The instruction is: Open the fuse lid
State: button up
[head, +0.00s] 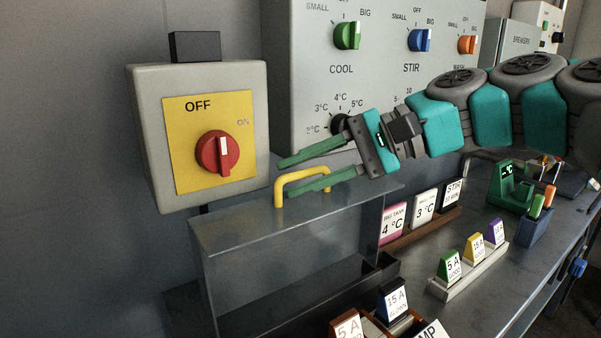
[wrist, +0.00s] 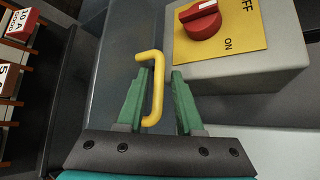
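The fuse lid (head: 240,232) is a grey box-like cover with a yellow bar handle (head: 290,174) on top. It looks shut, below the switch box. My gripper (head: 284,180) is open at the handle, with one green finger on either side of it. In the wrist view the handle (wrist: 155,90) stands between the two fingers of my gripper (wrist: 160,72), closer to the left finger. I cannot tell whether that finger touches it. The lid (wrist: 118,60) shows in part there, to the left of the handle.
The switch box (head: 222,138) with a red knob (head: 217,153) set to OFF stands close behind my fingertips. A control panel (head: 375,70) with several knobs is behind my arm. Fuse blocks (head: 393,299) and a rack of labelled fuses (head: 470,270) stand on the bench to the right.

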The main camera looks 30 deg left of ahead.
jog(key=v, duration=0.7)
jog(key=shift+w+d+r, duration=0.1)
jog(key=shift+w+d, duration=0.1)
jog(key=shift+d, duration=0.05)
